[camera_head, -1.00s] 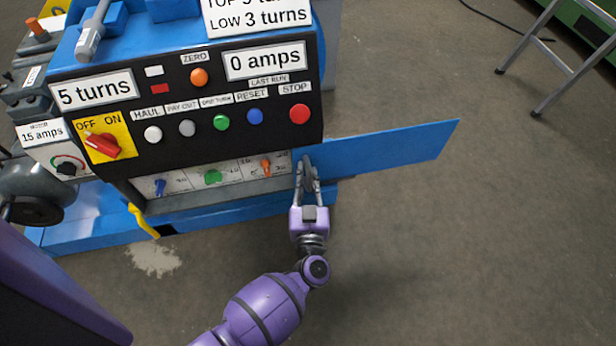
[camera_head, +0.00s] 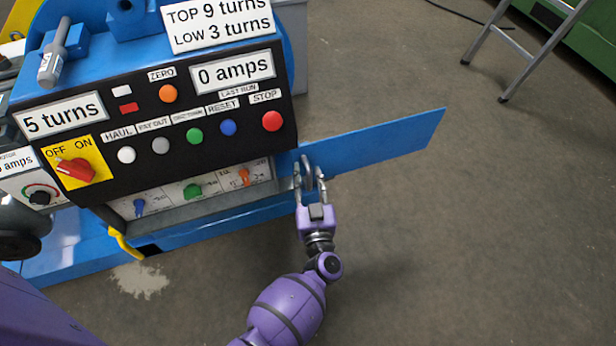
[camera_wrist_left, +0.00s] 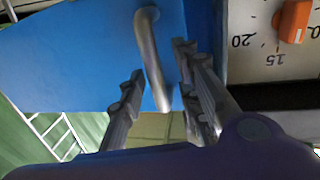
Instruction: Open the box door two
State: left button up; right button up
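The box door is a blue panel (camera_head: 385,143) standing out to the right of the machine's lower front. Its curved metal handle (camera_head: 307,172) also shows in the left wrist view (camera_wrist_left: 153,60). My left gripper (camera_head: 310,178) is at the handle, one finger on each side. In the left wrist view its fingers (camera_wrist_left: 160,98) stand apart, with gaps beside the handle, so it is open around it. The bay beside the door is uncovered and shows a blue knob (camera_head: 139,207), a green knob (camera_head: 192,190) and an orange knob (camera_head: 244,177). My right gripper is not in view.
Above the bay is a black control panel (camera_head: 215,150) with coloured buttons and a red switch (camera_head: 76,169). A yellow lever (camera_head: 124,243) stands at the lower left. The floor to the right is clear up to a metal ladder (camera_head: 525,55).

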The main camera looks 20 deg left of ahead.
pick_arm(q)
jog(key=v, duration=1.2)
dwell(0.3)
